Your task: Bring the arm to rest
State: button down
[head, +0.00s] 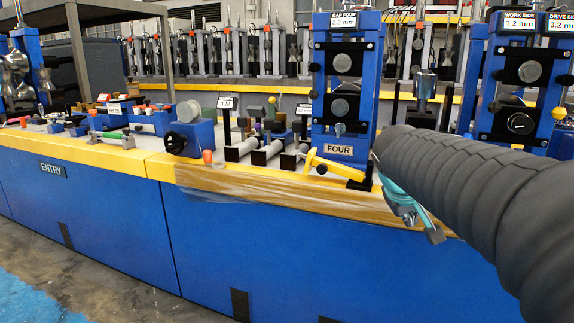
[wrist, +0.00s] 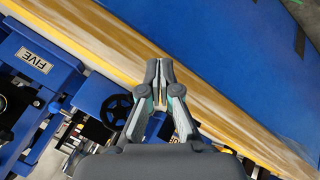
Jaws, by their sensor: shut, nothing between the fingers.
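My gripper (head: 420,224) hangs at the front edge of the blue bench, just right of the stand marked FOUR (head: 341,110). It points downward at the end of my dark ribbed arm, which reaches in from the right. In the wrist view my gripper (wrist: 159,70) has its fingertips close together with nothing between them. Behind the fingers runs the worn yellow bench edge (wrist: 100,40). Whether the fingers touch the edge, I cannot tell.
Another blue stand (head: 520,75) rises behind my arm. A unit marked FIVE (wrist: 33,60) and a black handwheel (wrist: 116,110) lie beside my gripper. The floor (head: 60,270) at front left is clear.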

jog(key=s+a+f+y+p, duration=0.1)
jog(key=s+a+p, duration=0.1)
jog(key=s, duration=0.5)
jog(key=s+a+f+m+y+p, duration=0.1)
jog(key=s+a+f+y+p, duration=0.1)
jog(key=s, duration=0.6)
jog(key=s+a+f+m+y+p, duration=0.1)
jog(key=s+a+y+p, duration=0.1)
jog(key=s+a, duration=0.3)
jog(key=shift+s+a+f+p, duration=0.25)
jog(key=shift+s+p, duration=0.4)
jog(key=shift+s, duration=0.7)
